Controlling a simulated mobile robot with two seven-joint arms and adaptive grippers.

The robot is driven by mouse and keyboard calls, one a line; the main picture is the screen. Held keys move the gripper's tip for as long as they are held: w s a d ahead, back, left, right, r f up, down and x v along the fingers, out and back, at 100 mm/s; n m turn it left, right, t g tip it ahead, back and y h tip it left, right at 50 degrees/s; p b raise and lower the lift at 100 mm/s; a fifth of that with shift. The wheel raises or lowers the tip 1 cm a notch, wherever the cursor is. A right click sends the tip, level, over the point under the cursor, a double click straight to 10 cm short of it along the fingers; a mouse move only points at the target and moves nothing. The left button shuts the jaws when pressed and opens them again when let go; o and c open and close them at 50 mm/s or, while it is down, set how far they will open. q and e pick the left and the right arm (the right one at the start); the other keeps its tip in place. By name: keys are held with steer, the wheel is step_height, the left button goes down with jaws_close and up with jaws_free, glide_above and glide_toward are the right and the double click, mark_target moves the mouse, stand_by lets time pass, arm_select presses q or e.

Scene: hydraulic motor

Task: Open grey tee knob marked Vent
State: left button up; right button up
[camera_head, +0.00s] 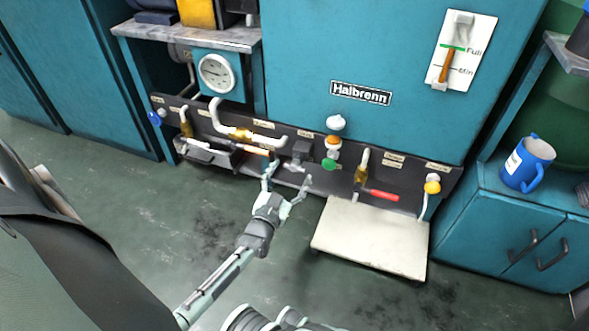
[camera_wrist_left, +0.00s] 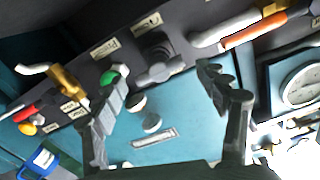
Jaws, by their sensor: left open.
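The grey tee knob (camera_head: 301,150) sits on the dark panel strip below the Halbrenn plate, between an orange-handled valve and a stack of coloured buttons. In the left wrist view the tee knob (camera_wrist_left: 158,66) shows between and beyond my fingers, with its bar tilted. Its label is too small to read. My left gripper (camera_head: 288,176) is open and empty, just below and in front of the knob in the head view. Its fingers (camera_wrist_left: 162,82) stand wide apart in the left wrist view, and I see no contact with the knob. My right gripper is not in view.
The orange-handled valve (camera_head: 256,150) is close left of the knob. The green button (camera_head: 329,164) is close right, and a red-handled valve (camera_head: 381,195) is farther right. A pale platform (camera_head: 370,240) juts out below. A gauge (camera_head: 216,73) is at upper left.

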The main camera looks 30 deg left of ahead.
arm_select(q)
steer(key=shift+x, duration=1.3)
steer(key=c, duration=1.1)
